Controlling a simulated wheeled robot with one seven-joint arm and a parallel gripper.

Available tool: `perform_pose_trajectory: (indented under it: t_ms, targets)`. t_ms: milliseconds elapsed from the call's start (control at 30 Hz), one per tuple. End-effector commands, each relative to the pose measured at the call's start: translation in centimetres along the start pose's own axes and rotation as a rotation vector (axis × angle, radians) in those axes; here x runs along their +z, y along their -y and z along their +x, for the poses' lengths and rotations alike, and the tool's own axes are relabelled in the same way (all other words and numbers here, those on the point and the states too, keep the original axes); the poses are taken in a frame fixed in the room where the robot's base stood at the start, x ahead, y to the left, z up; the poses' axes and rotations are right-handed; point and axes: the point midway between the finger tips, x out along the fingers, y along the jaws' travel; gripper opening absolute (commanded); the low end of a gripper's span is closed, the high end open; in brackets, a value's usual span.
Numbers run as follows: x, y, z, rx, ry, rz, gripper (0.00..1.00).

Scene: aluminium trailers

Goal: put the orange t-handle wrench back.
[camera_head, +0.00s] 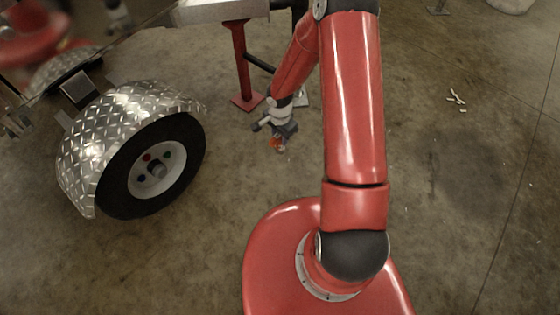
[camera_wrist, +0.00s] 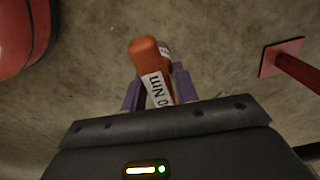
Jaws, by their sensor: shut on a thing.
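The orange t-handle wrench (camera_wrist: 147,58) is between the fingers of my gripper (camera_wrist: 158,88) in the wrist view. Its orange end and a white label with black lettering face the camera; the rest is hidden by the gripper. In the head view my gripper (camera_head: 279,143) is small, with a bit of orange (camera_head: 276,143) at its fingers. It is shut on the wrench and held above the concrete floor, to the right of the trailer wheel (camera_head: 157,172).
The wheel sits under a diamond-plate fender (camera_head: 84,150) at left and carries small coloured spots. A red stand (camera_head: 242,65) supports a grey beam (camera_head: 220,11) behind my gripper. Small white pieces (camera_head: 456,98) lie on the floor at right. The floor between wheel and arm is clear.

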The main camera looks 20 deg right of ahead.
Motion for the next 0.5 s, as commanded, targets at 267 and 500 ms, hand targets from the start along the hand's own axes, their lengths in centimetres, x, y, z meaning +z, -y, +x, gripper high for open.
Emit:
perform_pose_trajectory:
  t_ms: [267, 500]
  targets:
    - [0.2, -0.1, 7.9, 0.002, 0.003, 0.0, 0.0]
    - [0.1, 0.1, 11.3, -0.001, 0.002, 0.001, 0.0]
